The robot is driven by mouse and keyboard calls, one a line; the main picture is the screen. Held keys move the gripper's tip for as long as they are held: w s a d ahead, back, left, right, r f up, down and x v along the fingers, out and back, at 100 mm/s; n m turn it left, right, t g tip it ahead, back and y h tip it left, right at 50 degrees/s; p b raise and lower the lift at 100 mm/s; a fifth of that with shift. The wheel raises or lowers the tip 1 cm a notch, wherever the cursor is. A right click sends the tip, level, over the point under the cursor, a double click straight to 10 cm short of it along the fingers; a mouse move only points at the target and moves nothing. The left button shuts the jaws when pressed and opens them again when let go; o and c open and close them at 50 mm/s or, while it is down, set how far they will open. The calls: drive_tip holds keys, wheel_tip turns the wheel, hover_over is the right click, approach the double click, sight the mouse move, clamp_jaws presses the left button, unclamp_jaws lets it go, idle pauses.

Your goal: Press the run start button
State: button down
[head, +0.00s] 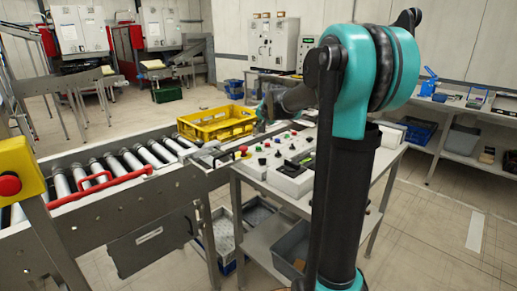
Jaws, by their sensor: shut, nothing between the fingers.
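The control panel (291,182) is a pale sloped box on a grey table in the middle of the head view. It carries several small buttons and knobs, among them a green button (286,135). Labels are too small to read, so I cannot tell which is the run start button. My arm reaches away over the panel's far side. My gripper (261,126) is small and dark at the panel's far left edge, partly hidden by my wrist. It is shut and empty. I cannot tell whether it touches anything.
A roller conveyor (120,235) runs along the left, with a yellow crate (216,139) at its far end. A red emergency button on a yellow box (22,166) stands at the left edge. Shelving (462,142) lines the right wall. Floor is clear at lower right.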

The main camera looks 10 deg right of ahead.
sight(259, 148)
drive_tip(key=shift+f, duration=3)
drive_tip(key=shift+f, duration=0.4)
drive_tip(key=shift+f, duration=0.45)
drive_tip(key=shift+r, duration=0.9)
drive_tip(key=shift+r, duration=2.5)
drive_tip(key=shift+s, duration=0.1)
